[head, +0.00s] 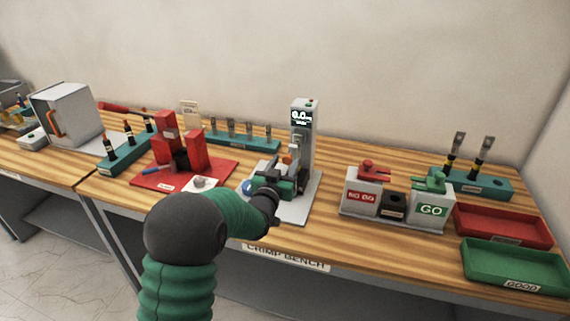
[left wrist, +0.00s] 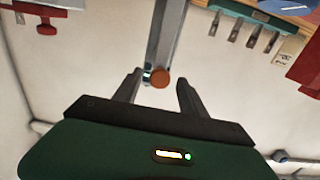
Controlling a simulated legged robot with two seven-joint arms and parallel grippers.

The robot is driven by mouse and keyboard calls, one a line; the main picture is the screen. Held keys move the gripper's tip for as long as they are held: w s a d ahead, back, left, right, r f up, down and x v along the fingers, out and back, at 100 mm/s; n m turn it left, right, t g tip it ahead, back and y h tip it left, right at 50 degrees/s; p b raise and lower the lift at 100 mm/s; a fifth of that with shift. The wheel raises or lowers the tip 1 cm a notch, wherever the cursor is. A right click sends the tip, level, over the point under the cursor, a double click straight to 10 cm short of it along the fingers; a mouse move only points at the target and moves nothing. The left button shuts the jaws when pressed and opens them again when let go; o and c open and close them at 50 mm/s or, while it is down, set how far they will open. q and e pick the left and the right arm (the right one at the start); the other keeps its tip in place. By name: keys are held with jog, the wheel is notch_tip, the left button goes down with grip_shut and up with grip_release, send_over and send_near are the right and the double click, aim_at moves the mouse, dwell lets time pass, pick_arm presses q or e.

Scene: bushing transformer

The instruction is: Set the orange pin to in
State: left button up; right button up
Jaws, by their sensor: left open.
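The orange pin (left wrist: 160,78) shows in the left wrist view as a round orange end beside a grey post, with a small blue and metal part at its left. My left gripper (left wrist: 158,88) is open, its two fingers pointing toward the pin. The pin's end appears between the fingertips, closer to the left one; I cannot tell whether they touch. In the head view, my left gripper (head: 278,180) is in front of the grey tester (head: 303,130) with a lit display. A small orange bit (head: 287,160) shows just above the gripper. My right gripper is out of view.
A red press (head: 168,145) stands left of the tester on a red plate. The NO GO and GO gauge block (head: 395,204) stands to the right, with red (head: 502,226) and green (head: 515,265) trays beyond. A teal rack (head: 240,137) with several pieces is behind.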

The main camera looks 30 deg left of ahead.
pick_arm(q)
jog(key=shift+c, duration=0.4)
grip_shut()
dwell(0.9)
